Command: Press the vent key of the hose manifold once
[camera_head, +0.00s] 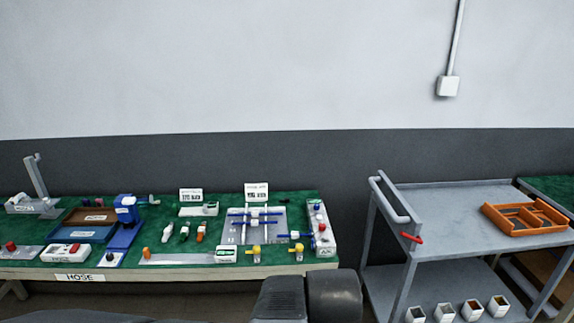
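A green-topped bench (285,198) stands at the left, with a sign reading HOSE (80,278) on its front edge. A grey plate with white pipes and blue bars (253,222) lies near its right end and looks like the hose manifold. A white box with red buttons (67,253) sits at the front left. Labels are too small to tell which part is the vent key. My gripper is not in view; dark parts of my body show at the bottom centre.
A grey cart (455,195) with a red handle grip stands at the right, an orange tray (525,217) on top and several small pots below. A gap separates bench and cart. Blue and brown trays, a blue device (126,210) and small bottles crowd the bench.

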